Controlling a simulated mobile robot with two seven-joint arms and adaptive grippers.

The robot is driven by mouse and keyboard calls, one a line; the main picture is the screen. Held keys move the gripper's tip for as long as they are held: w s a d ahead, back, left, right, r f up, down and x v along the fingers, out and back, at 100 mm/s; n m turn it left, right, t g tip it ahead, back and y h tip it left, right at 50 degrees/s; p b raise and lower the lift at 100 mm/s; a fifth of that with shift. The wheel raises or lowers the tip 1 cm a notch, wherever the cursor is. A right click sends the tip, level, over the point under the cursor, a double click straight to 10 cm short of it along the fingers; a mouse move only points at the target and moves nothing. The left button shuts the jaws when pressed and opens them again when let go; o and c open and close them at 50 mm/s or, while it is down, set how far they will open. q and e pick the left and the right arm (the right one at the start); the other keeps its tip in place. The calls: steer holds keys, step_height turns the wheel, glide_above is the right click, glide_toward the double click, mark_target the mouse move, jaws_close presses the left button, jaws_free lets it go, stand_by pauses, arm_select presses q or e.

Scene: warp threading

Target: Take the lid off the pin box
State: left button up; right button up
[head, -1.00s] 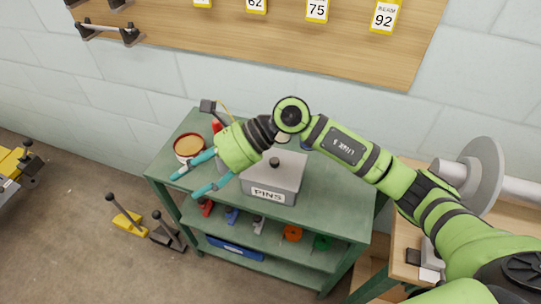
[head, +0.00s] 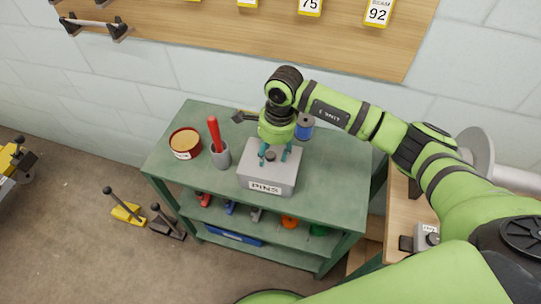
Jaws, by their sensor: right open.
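The grey pin box (head: 264,187), labelled PINS, stands on the green cart top. Its lid (head: 253,167) is on, with a dark knob (head: 270,156) in the middle. My right gripper (head: 274,157) points down over the lid. Its two teal fingers are apart, one on each side of the knob. I cannot tell whether they touch it. My left gripper is not in view.
On the cart (head: 327,180), a round orange-topped tin (head: 185,143) and a grey cup (head: 221,157) with a red-handled tool stand left of the box. A blue spool (head: 305,127) stands behind it. The cart top's right part is clear.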

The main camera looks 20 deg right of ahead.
steer(key=shift+f, duration=0.15)
jaws_close()
steer(key=shift+w, duration=0.1)
